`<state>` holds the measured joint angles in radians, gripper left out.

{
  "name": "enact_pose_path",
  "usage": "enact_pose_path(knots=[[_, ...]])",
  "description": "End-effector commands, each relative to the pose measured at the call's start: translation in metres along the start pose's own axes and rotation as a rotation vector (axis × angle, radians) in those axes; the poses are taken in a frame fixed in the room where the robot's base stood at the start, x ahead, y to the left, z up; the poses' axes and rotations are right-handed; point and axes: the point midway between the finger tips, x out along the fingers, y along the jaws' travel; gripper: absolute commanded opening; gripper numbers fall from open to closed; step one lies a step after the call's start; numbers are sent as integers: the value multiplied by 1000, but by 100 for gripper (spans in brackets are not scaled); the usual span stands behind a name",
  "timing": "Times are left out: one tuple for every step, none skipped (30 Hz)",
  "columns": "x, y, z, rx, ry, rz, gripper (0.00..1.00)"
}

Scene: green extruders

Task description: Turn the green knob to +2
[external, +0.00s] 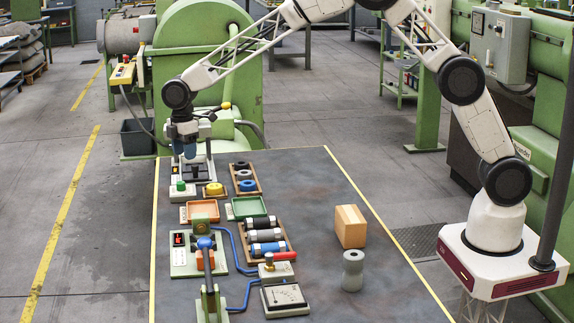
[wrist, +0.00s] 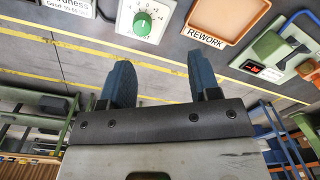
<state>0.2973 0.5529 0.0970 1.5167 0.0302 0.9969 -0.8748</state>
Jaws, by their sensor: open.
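The green knob (external: 181,186) sits on a small pale box near the far left corner of the table. In the wrist view the green knob (wrist: 143,22) is at the top, ringed by a scale with small numbers; I cannot tell which mark it points to. My gripper (external: 184,150) is above the table's far left corner, higher than the knob and apart from it. In the wrist view my gripper (wrist: 162,78) has its two blue fingers spread with nothing between them, and the knob lies beyond the fingertips.
An orange tray (external: 204,210) marked REWORK in the wrist view and a green tray (external: 249,207) are near the knob. A yellow ring (external: 214,188) sits to its right. A wooden block (external: 350,226) and grey spool (external: 352,270) stand right, with bare table around.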

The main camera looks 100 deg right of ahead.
Motion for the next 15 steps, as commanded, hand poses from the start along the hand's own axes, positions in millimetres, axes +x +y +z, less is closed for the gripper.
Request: enact_pose_path(knots=[[9,8,-2,-6,-2,-3,56],[13,12,-3,-11,-3,-5,56],[17,17,-4,-15,-3,-6,56],[20,20,-4,-18,-4,-7,56],[23,23,-5,-20,-4,-8,56],[26,26,-5,-24,-5,-9,56],[28,27,-6,-26,-5,-10,56],[29,28,-6,-27,-5,-10,56],[30,30,-6,-29,-6,-10,56],[31,30,-6,-30,-6,-11,56],[31,31,-6,-30,-6,-11,56],[31,31,-6,-31,-6,-11,56],[31,31,-6,-31,-6,-11,56],[31,31,-6,-31,-6,-11,56],[31,31,-6,-31,-6,-11,56]])
